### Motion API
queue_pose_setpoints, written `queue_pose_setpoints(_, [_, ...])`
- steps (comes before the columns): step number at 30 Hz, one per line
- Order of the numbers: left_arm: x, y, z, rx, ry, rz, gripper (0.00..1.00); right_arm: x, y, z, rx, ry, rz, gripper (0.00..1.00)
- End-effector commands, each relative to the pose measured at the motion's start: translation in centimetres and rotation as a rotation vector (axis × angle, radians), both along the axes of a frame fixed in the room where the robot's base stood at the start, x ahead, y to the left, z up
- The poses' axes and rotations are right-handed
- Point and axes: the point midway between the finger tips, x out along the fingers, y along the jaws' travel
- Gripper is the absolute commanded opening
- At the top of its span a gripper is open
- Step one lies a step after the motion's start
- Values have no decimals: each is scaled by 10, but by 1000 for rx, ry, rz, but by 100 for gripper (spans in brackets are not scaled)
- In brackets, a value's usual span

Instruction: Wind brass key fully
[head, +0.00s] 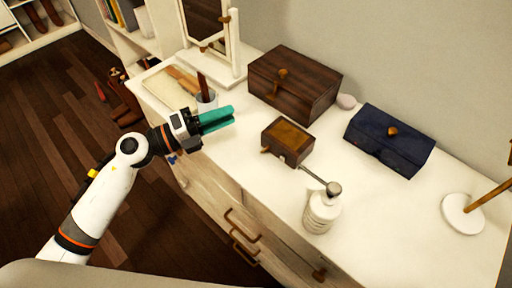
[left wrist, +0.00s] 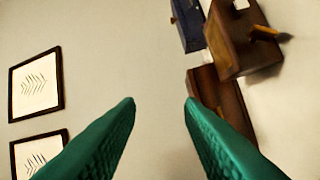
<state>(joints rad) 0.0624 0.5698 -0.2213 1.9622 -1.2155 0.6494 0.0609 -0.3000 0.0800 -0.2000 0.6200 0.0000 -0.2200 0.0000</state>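A small brown wooden box (head: 288,141) with a brass-coloured top panel stands on the white dresser top. A small brass-coloured piece (head: 265,150), perhaps the key, sticks out low on its left side. In the left wrist view the box (left wrist: 232,45) is at the upper right, with the brass piece (left wrist: 268,34) projecting from it. My left gripper (head: 233,115) is to the left of the box in the head view, apart from it. Its green fingers (left wrist: 160,100) are spread with nothing between them. My right gripper is in neither view.
A dark wooden chest (head: 295,84) stands behind the small box, and a navy case (head: 390,140) to the right. A ribbed white bottle (head: 321,212) stands in front; a thin rod (head: 314,176) reaches from the box towards its round top.

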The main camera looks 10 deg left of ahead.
Motion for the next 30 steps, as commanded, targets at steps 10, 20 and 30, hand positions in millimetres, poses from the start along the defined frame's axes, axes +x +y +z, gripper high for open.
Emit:
queue_pose_setpoints(10, [-13, 29, -66, 513, 26, -293, 35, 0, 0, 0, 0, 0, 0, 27])
queue_pose_setpoints(20, [-5, -4, -82, 527, 31, -307, 35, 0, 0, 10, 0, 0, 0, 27])
queue_pose_setpoints(30, [10, -59, -109, 526, 32, -305, 35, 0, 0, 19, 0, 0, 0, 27])
